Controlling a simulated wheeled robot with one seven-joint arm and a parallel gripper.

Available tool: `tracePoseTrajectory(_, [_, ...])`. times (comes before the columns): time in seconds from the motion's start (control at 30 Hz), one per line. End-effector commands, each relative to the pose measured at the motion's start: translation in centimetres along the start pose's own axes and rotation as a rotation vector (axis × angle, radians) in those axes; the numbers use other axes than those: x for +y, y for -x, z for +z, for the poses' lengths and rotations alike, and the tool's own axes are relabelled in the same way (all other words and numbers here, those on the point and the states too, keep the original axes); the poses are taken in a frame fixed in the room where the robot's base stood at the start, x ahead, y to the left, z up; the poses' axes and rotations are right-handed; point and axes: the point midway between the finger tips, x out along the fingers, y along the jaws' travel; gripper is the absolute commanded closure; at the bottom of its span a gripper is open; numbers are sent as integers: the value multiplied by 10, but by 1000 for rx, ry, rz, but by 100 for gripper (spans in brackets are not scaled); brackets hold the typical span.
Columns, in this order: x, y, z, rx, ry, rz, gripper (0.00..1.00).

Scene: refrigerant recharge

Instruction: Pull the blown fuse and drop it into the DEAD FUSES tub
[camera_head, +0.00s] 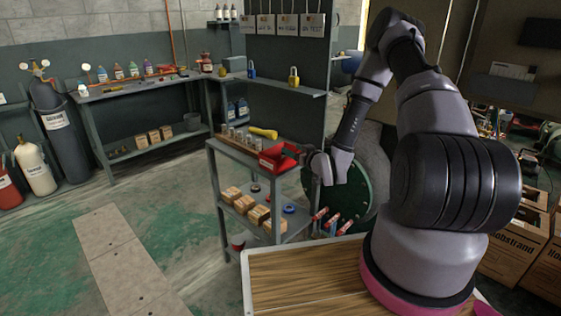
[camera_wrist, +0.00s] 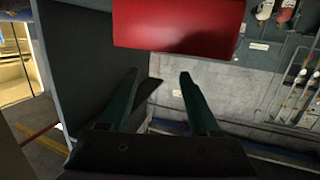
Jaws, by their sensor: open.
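A red open tub (camera_head: 279,157) sits at the right end of the cart's top shelf in the head view; I cannot read a label on it. My gripper (camera_head: 313,160) is just right of the tub, apart from it as far as I can see. In the wrist view my gripper (camera_wrist: 159,76) has its two dark green fingers spread with nothing between them. A plain red surface (camera_wrist: 180,25), which looks like the tub, shows beyond the fingertips at the top. I cannot make out the blown fuse in either view.
The grey cart (camera_head: 222,148) also carries several small jars and a yellow-handled tool (camera_head: 264,132), with small boxes (camera_head: 245,205) below. A large round green-faced object (camera_head: 352,190) stands close behind my gripper. Open floor (camera_head: 60,235) lies to the left.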

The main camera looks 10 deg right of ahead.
Motion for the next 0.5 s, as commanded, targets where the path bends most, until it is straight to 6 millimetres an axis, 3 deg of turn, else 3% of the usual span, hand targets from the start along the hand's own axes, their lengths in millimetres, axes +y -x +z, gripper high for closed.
tracePoseTrajectory(0.2, [1,41,0,-1,-3,1,37])
tracePoseTrajectory(0.5, [0,60,0,1,0,-1,37])
